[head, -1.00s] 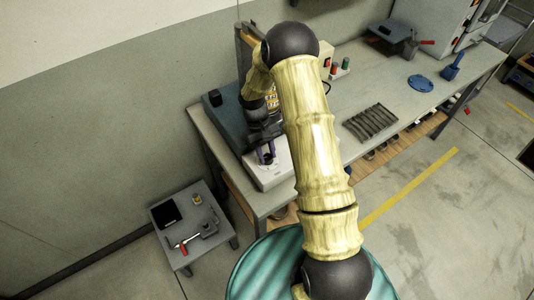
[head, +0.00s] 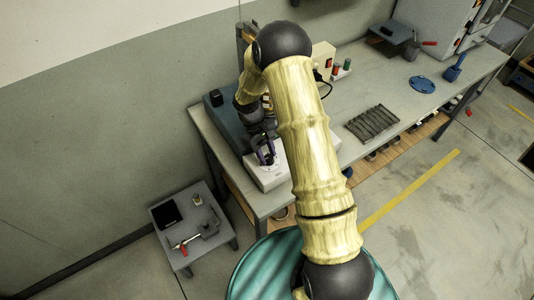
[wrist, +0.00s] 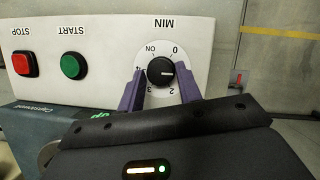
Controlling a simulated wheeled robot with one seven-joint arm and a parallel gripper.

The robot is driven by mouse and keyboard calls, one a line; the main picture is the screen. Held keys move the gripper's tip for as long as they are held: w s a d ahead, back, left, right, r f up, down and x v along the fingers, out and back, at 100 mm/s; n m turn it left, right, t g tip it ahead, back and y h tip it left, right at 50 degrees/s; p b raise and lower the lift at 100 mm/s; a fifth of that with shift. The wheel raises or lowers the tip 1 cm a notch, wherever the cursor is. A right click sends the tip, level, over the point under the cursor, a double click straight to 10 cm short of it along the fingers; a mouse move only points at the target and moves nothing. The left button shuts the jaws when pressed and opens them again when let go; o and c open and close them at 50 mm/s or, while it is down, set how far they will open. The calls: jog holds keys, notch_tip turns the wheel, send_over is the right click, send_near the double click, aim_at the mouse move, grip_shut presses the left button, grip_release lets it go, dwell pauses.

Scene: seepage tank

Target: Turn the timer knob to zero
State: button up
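The timer knob (wrist: 160,72) is round and black with a white pointer line, on a white dial marked MIN. In the wrist view the dial lettering is upside down, and the pointer aims right, below the 0 mark, toward a spot hidden by the right finger. My gripper (wrist: 160,76) has its two purple fingers on either side of the knob, with thin white gaps showing between fingers and knob. In the head view my gripper (head: 264,152) is over the white control panel (head: 268,180); the knob is not discernible there.
A red STOP button (wrist: 25,64) and a green START button (wrist: 71,66) are left of the knob on the panel. A teal tank (head: 222,118) stands behind the panel. A small low table (head: 193,215) with tools stands left of the bench (head: 215,128).

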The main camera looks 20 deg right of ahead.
jog(key=shift+o, duration=1.3)
jog(key=b+v, duration=0.3)
jog(key=v, duration=1.4)
jog(key=shift+r, duration=0.15)
jog(key=s+d+m+t+y, duration=0.1)
jog(key=s+d+m+t, duration=0.1)
jog(key=s, duration=0.8)
jog(key=s+d+m+t+y, duration=0.1)
jog(key=s+m+t, duration=0.3)
jog(key=s, duration=0.6)
jog(key=shift+s+d+m, duration=0.25)
jog(key=shift+d+m, duration=0.05)
jog(key=shift+d, duration=0.15)
